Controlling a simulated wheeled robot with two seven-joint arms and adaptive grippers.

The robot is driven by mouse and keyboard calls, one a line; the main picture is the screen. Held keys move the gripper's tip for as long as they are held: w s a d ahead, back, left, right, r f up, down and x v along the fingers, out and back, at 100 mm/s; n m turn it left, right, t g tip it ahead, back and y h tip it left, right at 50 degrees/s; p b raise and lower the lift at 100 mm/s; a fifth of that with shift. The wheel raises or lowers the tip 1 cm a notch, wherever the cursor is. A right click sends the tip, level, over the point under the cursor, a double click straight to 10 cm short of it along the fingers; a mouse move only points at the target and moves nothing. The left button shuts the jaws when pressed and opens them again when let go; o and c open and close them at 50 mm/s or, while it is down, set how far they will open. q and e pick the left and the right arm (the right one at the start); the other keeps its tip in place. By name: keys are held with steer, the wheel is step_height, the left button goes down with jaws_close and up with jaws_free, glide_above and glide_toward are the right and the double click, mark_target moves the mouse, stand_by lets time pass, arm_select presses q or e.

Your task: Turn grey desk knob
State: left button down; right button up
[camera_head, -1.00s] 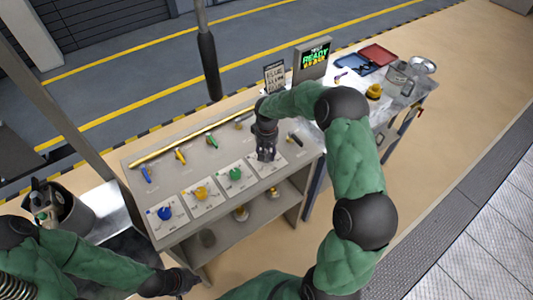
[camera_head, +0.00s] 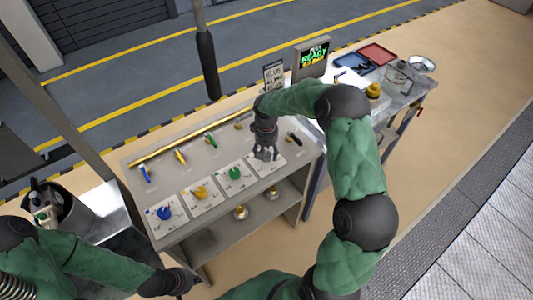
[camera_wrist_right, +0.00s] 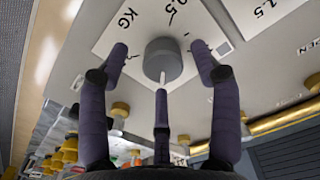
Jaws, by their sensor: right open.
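The grey desk knob (camera_wrist_right: 163,58) is a short round cylinder with a pale pointer, on a white card (camera_wrist_right: 110,42) marked KG in the right wrist view. My right gripper (camera_wrist_right: 161,62) is open, its dark fingers spread around the knob with gaps visible at the sides. In the head view my right gripper (camera_head: 266,154) is over the rightmost card of the desk row and hides the grey knob. My left gripper (camera_head: 184,282) is low at the front, left of the desk's front legs; its fingers are too small to read.
Blue (camera_head: 164,213), yellow (camera_head: 200,192) and green (camera_head: 235,174) knobs sit on cards to the left. Small coloured levers and a long yellow bar (camera_head: 195,138) lie behind them.

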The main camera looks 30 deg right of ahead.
step_height(320, 180, up, 11)
stand_by(0.4)
steer(key=shift+f, duration=0.1)
steer(key=shift+m, duration=0.9)
steer(key=f+p, duration=0.5)
steer(key=f, duration=0.7)
steer(key=shift+w+f, duration=0.2)
steer(key=c, duration=1.1)
